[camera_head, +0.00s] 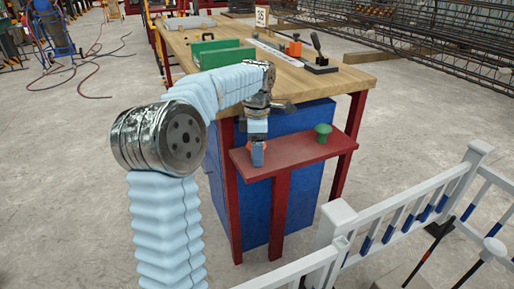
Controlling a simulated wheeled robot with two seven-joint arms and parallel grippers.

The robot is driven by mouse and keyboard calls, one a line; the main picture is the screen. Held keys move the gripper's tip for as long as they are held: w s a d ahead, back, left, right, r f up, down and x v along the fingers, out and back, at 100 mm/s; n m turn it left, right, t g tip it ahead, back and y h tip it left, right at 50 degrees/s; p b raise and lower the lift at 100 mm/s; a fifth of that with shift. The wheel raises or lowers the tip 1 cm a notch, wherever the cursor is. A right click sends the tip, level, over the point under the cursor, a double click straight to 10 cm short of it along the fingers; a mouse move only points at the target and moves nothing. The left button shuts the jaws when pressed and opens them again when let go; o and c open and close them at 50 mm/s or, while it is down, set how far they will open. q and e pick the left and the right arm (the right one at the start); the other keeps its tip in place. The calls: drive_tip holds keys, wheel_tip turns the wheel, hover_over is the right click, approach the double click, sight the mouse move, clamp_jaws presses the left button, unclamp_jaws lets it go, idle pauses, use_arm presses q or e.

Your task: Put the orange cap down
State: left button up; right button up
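My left arm reaches in from the bottom left, and its gripper (257,153) points down at the left part of the red shelf (290,155). The orange cap (249,146) is mostly hidden by the light blue finger, with orange edges showing on both sides of it. The gripper appears shut on the cap, low over the shelf; I cannot tell whether the cap touches the shelf. A green mushroom-shaped cap (323,129) stands on the shelf to the right. My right gripper is out of view.
Behind is a wooden workbench (345,80) with a green tray (222,55), an orange item (295,47) and a black lever tool (319,62). A blue cabinet (310,190) is below. A white railing (400,215) stands at right front. Shelf space lies between the caps.

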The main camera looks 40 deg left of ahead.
use_arm(q)
wheel_tip(320, 180, up, 12)
drive_tip(key=p, duration=0.3)
drive_tip(key=shift+r, duration=0.15)
